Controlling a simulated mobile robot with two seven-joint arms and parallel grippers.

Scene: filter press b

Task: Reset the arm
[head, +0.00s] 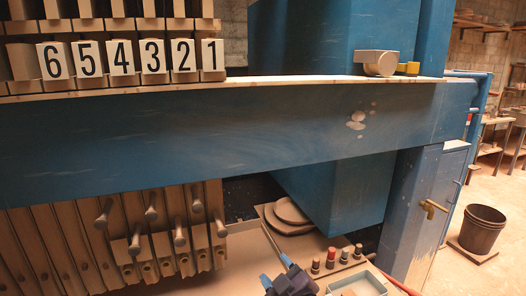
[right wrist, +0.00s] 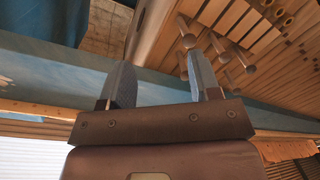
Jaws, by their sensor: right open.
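My right gripper (head: 274,270) shows at the bottom middle of the head view, dark with blue fingers, in front of the lower tray area. In the right wrist view my right gripper (right wrist: 162,82) has its two blue fingers spread wide apart, with nothing between them. The wooden plate stack (head: 110,240) with round protruding handles (head: 179,234) is left of the gripper in the head view. The handles (right wrist: 225,52) also show beyond the fingers in the right wrist view, apart from them. My left gripper is in neither view.
A blue beam (head: 230,125) crosses above the gripper. A tray (head: 335,244) below holds several small bottles (head: 331,257) and a pale green bin (head: 358,284). Number plates (head: 123,58) line the upper left. A brown bucket (head: 481,229) stands right, near open floor.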

